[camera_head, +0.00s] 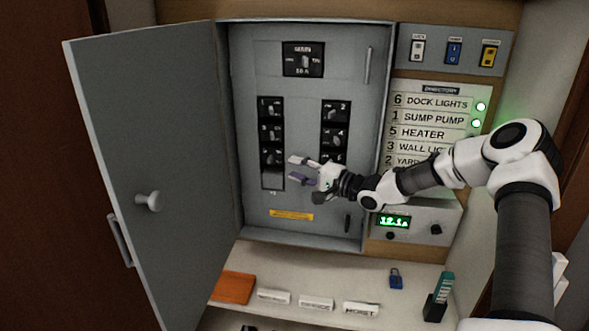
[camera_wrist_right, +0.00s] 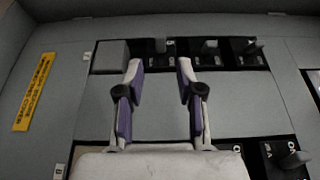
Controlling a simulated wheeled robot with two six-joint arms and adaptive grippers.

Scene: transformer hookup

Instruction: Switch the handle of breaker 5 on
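Breaker 5 (camera_head: 271,157) is the lowest black breaker in the left column of the grey panel, just above a blank plate. In the right wrist view breaker 5 (camera_wrist_right: 160,60) shows between and beyond my fingertips, with its short grey handle sticking out. Which way that handle is set I cannot tell. My right gripper (camera_head: 302,170) is open and empty, just right of breaker 5. Its two fingers (camera_wrist_right: 160,68) point toward the breaker, with a gap around the handle's line, and no contact shows. My left gripper is out of view.
Breakers 3 (camera_head: 271,132) and 1 (camera_head: 271,107) sit above breaker 5. The right breaker column (camera_head: 335,112) is partly behind my gripper. The panel door (camera_head: 150,130) stands open at left. A shelf below holds labels and a blue padlock (camera_head: 396,278).

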